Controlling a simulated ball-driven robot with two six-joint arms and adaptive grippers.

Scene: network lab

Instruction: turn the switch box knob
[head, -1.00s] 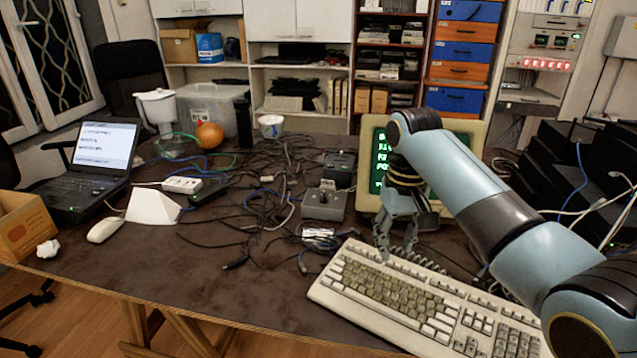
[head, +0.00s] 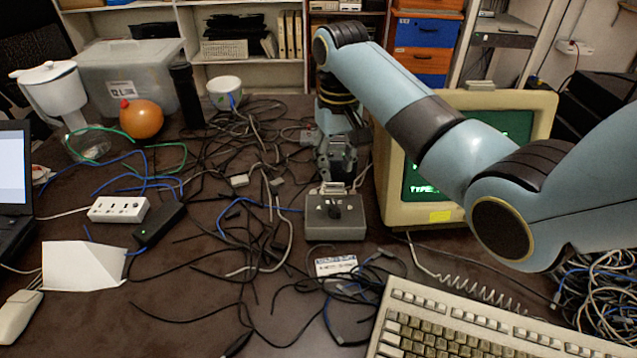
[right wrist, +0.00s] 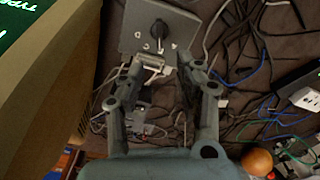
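The switch box (head: 352,231) is a small grey box on the dark table, left of the monitor. Its dark knob (head: 333,209) stands on the top face. In the right wrist view the box (right wrist: 135,22) is at the top, and the knob (right wrist: 158,30) is just beyond the fingertips. My right gripper (head: 337,172) is behind the box in the head view, pointing down near its back edge. In the right wrist view its fingers (right wrist: 158,60) are apart, with the knob not between them. Whether a finger touches the box cannot be told. My left gripper is out of view.
The monitor (head: 440,214) stands close on the right, partly behind my right arm. A keyboard (head: 470,330) lies at the front right. Tangled cables (head: 250,190) cover the table left of the box.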

